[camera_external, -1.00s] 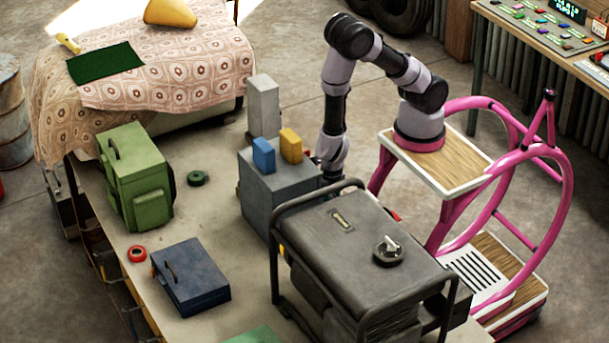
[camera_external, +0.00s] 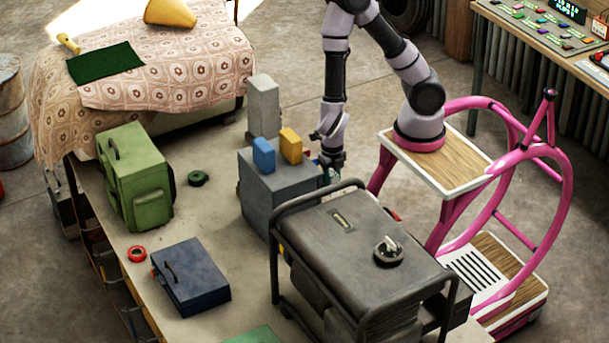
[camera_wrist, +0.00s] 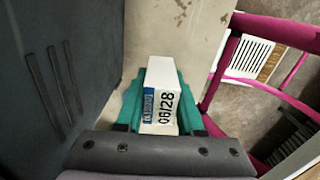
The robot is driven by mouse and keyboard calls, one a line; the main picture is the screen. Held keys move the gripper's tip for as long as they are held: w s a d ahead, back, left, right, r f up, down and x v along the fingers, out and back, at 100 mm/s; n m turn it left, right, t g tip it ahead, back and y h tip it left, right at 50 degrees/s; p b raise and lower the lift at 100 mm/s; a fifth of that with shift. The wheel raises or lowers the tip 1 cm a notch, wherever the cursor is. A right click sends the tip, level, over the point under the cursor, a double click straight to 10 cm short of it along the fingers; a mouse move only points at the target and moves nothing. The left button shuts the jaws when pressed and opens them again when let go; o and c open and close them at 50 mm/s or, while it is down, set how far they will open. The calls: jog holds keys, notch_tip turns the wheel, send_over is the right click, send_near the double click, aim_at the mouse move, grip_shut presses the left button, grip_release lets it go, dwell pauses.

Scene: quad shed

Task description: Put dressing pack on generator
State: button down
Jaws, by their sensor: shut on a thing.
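The dressing pack, a white box (camera_wrist: 160,88) with a blue label and "06/28" printed on it, sits between the teal fingers of my gripper (camera_wrist: 160,105) in the wrist view. My gripper is shut on it. In the external view my gripper (camera_external: 328,175) points down just beyond the generator and beside the grey box; the pack is hard to make out there. The generator (camera_external: 345,235) is a dark grey unit in a tubular frame on the bench, nearer the camera than my gripper, with a round cap on its top.
A grey box (camera_external: 262,208) with a blue block (camera_external: 263,155) and a yellow block (camera_external: 291,146) on it stands left of my gripper. A green case (camera_external: 140,190) and a dark blue toolbox (camera_external: 195,285) stand further left. The generator's frame bar rises near my gripper.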

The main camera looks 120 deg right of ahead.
notch_tip(320, 180, up, 40)
jog(key=w+a+r, duration=0.4)
jog(key=w+a, duration=0.2)
jog(key=w, duration=0.3)
send_over(346, 231)
notch_tip(346, 231, down, 4)
jog(key=shift+m, duration=0.4)
notch_tip(346, 231, down, 15)
jog(key=shift+f, duration=0.15)
